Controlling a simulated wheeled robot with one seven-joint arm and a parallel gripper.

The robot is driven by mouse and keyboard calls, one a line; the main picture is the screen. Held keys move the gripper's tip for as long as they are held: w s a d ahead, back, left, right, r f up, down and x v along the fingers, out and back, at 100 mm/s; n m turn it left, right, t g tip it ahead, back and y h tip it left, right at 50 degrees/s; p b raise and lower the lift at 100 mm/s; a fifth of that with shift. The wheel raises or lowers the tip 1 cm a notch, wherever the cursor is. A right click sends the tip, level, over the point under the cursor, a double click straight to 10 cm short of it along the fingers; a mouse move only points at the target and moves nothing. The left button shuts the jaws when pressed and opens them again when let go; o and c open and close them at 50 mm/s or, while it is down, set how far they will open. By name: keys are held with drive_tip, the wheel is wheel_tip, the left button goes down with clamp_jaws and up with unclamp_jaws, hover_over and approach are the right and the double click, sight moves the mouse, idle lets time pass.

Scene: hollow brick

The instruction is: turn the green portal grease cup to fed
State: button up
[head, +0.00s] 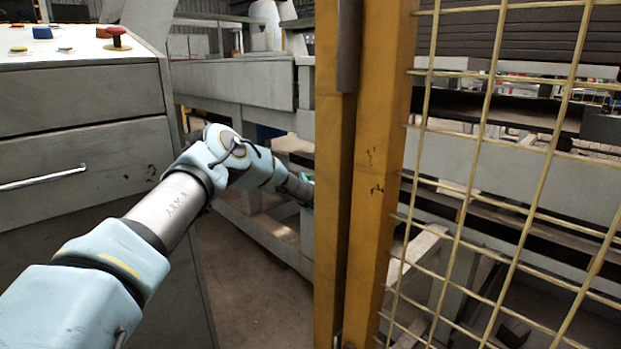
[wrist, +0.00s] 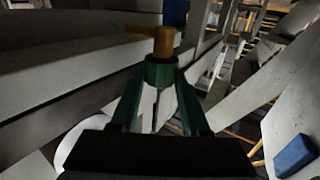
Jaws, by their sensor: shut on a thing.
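The green portal grease cup (wrist: 162,74) shows at the top middle of the wrist view, a dark green round body. A brass-orange stem with a side arm (wrist: 160,38) rises beyond it, the arm pointing left. My gripper (wrist: 160,88) has its two dark green fingers converging on the cup, one on each side, and is shut on it. In the head view the end of my arm reaches behind the yellow post, with only a bit of teal showing at its edge. The cup cannot be made out there. I cannot read any fed mark.
A yellow post (head: 372,170) and wire mesh guard (head: 510,170) stand close right of my arm. A grey cabinet (head: 85,160) with coloured buttons on top is at left. Grey beams (head: 240,85) lie behind; bare floor (head: 255,290) is below the arm.

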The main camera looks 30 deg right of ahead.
clamp_jaws()
